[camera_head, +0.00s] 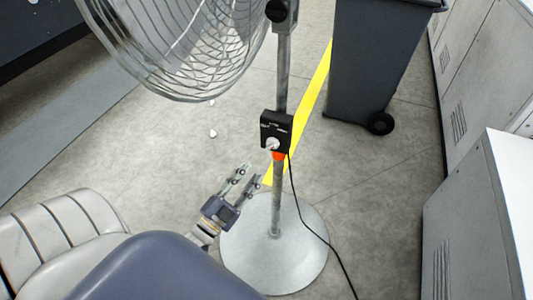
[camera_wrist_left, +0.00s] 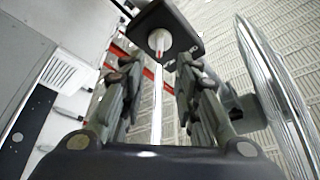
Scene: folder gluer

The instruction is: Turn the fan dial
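The fan dial (camera_head: 272,143) is a light round knob on the black control box (camera_head: 277,126) on the fan's pole. In the left wrist view the dial (camera_wrist_left: 159,42) shows with a reddish pointer on the dark box (camera_wrist_left: 183,24), ahead of my fingertips. My left gripper (camera_head: 249,177) is below and left of the dial in the head view, apart from it. Its two fingers (camera_wrist_left: 150,68) are spread with nothing between them. My right gripper is not in either view.
The fan's wire cage (camera_head: 185,45) hangs at upper left. Its round base (camera_head: 250,255) stands on the floor, with a black cable (camera_head: 305,220) hanging from the box. A dark wheeled bin (camera_head: 378,60) stands behind right, grey cabinets (camera_head: 465,230) at right.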

